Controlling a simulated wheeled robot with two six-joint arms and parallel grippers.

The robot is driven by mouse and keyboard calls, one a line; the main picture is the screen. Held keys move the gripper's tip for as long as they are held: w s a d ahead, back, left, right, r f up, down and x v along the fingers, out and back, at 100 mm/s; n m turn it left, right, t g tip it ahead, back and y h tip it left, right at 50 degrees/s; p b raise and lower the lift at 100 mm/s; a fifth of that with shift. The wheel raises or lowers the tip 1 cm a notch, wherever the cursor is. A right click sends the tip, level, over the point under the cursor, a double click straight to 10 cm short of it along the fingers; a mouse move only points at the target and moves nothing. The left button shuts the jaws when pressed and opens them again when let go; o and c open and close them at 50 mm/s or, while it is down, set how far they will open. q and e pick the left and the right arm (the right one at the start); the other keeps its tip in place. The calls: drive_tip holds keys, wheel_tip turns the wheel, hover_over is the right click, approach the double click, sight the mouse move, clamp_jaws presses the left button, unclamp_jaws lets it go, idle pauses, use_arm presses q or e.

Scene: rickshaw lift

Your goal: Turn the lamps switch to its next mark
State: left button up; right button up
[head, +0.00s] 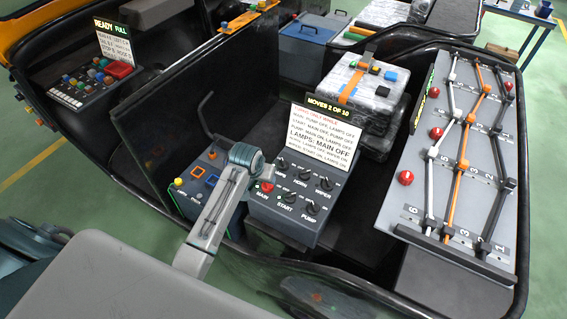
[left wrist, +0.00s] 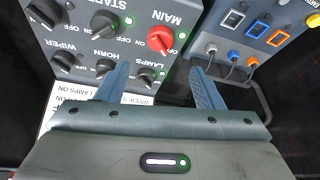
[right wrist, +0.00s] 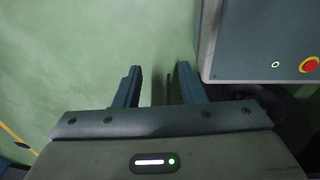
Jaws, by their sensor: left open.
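The lamps switch (left wrist: 147,76) is a small dark knob on the grey switch box (head: 286,222). In the left wrist view it shows between the fingertips, nearer the left finger, with "OFF" lettering beside it; its pointer is hard to read. My left gripper (left wrist: 160,70) is open around the view of this knob; I cannot tell whether a finger touches it. In the head view my left gripper (head: 246,156) hangs over the box's far left corner and hides part of it. My right gripper (right wrist: 160,72) is open and empty, over green floor.
The red main knob (left wrist: 160,38) and the horn knob (left wrist: 104,67) sit close to the lamps knob. A sign (head: 321,135) stands behind the box. A panel with coloured sockets (head: 200,180) lies left.

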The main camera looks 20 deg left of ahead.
use_arm(q)
drive_tip(key=w+f+n+b, duration=0.1)
drive_tip(key=w+b, duration=0.1)
drive_tip(key=w+f+n+g+b, duration=0.1)
drive_tip(key=w+b, duration=0.1)
drive_tip(key=w+f+b, duration=0.1)
drive_tip(key=w+b, duration=0.1)
drive_tip(key=b, duration=0.1)
drive_tip(key=shift+w+n, duration=0.35)
drive_tip(key=shift+n, duration=0.05)
drive_tip(key=w+n+g+b, duration=0.2)
drive_tip(key=w+b, duration=0.3)
wheel_tip(320, 180, up, 2)
drive_tip(key=r+n+g+b, duration=0.1)
drive_tip(key=n+g+b, duration=0.1)
drive_tip(key=n+b, duration=0.25)
hover_over(283, 161)
drive_tip(key=shift+f+m+b, duration=0.25)
drive_tip(key=shift+b, duration=0.15)
wheel_tip(283, 161, down, 10)
drive_tip(key=shift+r+p, duration=0.2)
drive_tip(key=shift+p, duration=0.25)
